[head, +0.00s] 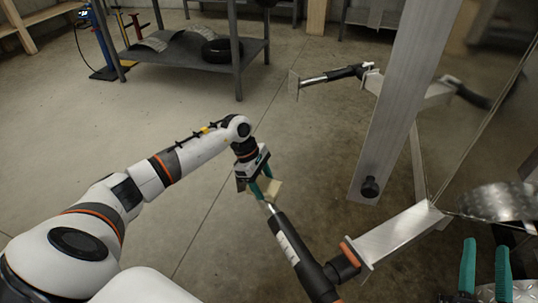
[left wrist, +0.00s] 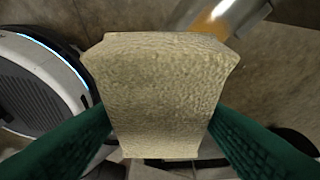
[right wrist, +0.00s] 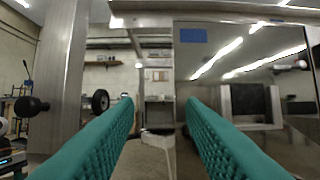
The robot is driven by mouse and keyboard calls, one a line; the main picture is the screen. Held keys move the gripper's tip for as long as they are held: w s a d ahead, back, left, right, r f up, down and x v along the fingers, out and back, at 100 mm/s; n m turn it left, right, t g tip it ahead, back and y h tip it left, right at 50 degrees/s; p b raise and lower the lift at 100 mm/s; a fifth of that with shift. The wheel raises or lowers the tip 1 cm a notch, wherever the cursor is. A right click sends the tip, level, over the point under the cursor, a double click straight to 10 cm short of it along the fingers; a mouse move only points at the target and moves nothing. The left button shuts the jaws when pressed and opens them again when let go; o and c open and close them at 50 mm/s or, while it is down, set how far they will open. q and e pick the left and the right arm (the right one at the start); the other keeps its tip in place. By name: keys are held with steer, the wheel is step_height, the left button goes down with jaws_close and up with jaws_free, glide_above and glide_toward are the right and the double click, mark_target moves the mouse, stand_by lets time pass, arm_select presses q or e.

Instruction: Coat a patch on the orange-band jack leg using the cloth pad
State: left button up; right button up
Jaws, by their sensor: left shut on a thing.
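My left gripper (head: 262,187) is shut on the beige cloth pad (left wrist: 165,95). The pad also shows in the head view (head: 271,189), close to the bright end of the near jack leg. This jack leg (head: 292,243) has a black sleeve with a white label and orange near its mount. In the left wrist view, a silver tube with an orange-brown area (left wrist: 215,20) passes just beyond the pad; I cannot tell whether they touch. My right gripper (head: 485,268) is open and empty at the bottom right, its green fingers wide apart in the right wrist view (right wrist: 160,115).
A second jack leg (head: 335,75) sticks out farther back. The aluminium trailer frame (head: 395,232) and an upright beam (head: 400,100) fill the right side. A grey shelf table (head: 190,67) with a tyre (head: 221,49) stands behind. The floor at centre left is clear.

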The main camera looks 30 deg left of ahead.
arm_select(q)
steer(key=shift+w+d, duration=0.15)
steer(key=shift+w, duration=0.1)
steer(key=shift+w+d+r, duration=0.1)
steer(key=shift+w, duration=0.15)
steer(key=shift+r+p, duration=0.35)
steer(key=shift+r, duration=0.3)
steer(key=shift+s+r, duration=0.15)
steer(key=shift+r, duration=0.1)
steer(key=shift+r+p, duration=0.25)
steer(key=shift+p, duration=0.05)
steer(key=shift+r+p, duration=0.6)
steer(key=shift+r, duration=0.35)
steer(key=shift+r+p, duration=0.55)
steer(key=shift+r, duration=0.35)
steer(key=shift+r+p, duration=0.55)
steer(key=shift+r, duration=0.35)
arm_select(e)
steer(key=s+d+f+g+h, duration=0.2)
steer(key=f+g, duration=0.4)
steer(key=f, duration=0.1)
steer(key=s+d+f+g+h, duration=0.2)
steer(key=s+f+g, duration=0.1)
steer(key=f+g, duration=0.3)
steer(key=shift+s+d+f+m, duration=0.3)
steer(key=shift+s+f+m, duration=0.1)
steer(key=shift+f, duration=0.85)
